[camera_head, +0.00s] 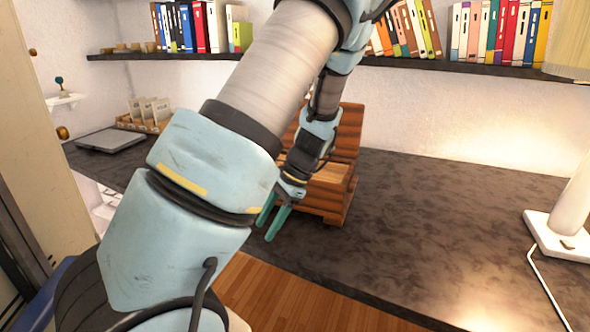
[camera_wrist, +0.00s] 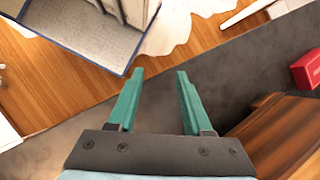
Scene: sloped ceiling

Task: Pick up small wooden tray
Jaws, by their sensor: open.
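A small light-wood tray (camera_head: 157,125) sits at the back left of the dark desk and holds several pale packets. A larger brown wooden stand (camera_head: 330,190) with a stepped, slatted form is in the middle of the desk, partly hidden by my arm. Part of a brown wooden piece (camera_wrist: 275,135) shows at the lower right in the wrist view. My gripper (camera_head: 270,221) has teal fingers and is at the desk's front edge, in front of the wooden stand. In the wrist view my gripper (camera_wrist: 159,78) is open, with nothing between the fingers. The small tray is not recognisable there.
A grey flat device (camera_head: 110,139) lies left on the desk (camera_head: 420,220). A white lamp base (camera_head: 560,235) stands at right. A shelf (camera_head: 440,68) with books runs above. A red box (camera_wrist: 306,69) shows in the wrist view. The desk's right half is mostly clear.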

